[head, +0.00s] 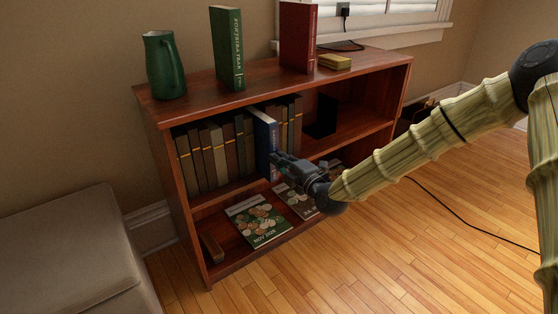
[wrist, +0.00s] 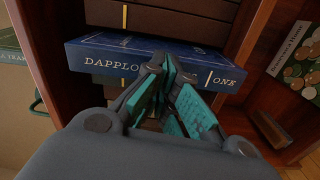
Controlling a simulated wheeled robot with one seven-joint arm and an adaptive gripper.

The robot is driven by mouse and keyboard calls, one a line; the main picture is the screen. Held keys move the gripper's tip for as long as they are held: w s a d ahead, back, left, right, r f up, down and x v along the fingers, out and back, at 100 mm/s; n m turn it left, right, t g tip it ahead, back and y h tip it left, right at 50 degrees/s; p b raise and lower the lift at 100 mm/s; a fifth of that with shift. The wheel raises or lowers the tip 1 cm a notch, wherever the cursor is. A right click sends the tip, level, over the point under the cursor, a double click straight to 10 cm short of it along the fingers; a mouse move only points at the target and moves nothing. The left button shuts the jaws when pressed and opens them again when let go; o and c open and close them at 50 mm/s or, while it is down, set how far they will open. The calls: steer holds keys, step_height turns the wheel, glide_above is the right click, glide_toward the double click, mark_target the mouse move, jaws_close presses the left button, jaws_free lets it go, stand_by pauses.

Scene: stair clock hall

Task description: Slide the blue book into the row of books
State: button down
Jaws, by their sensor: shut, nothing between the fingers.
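The blue book (head: 266,143) stands upright in the row of brown books (head: 216,152) on the middle shelf of the wooden bookcase (head: 179,108). It juts out a little past its neighbours, with books on both sides. In the wrist view the blue book (wrist: 200,66) shows its lettered spine across the picture, with brown books (wrist: 160,20) beside it. My gripper (head: 276,158) is shut and empty, its fingertips (wrist: 170,82) at the spine of the blue book. Whether they touch it I cannot tell. The fingers hide part of the lettering.
Magazines (head: 258,221) lie on the bottom shelf. A padded bench (head: 70,250) stands at left. Wooden floor lies clear in front.

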mark_target(271, 152)
steer(key=shift+x, duration=4.1)
stand_by(1.5)
steer(key=shift+p+v, duration=0.4)
steer(key=shift+v, duration=1.35)
steer(key=v, duration=1.1)
steer(key=shift+s, duration=0.15)
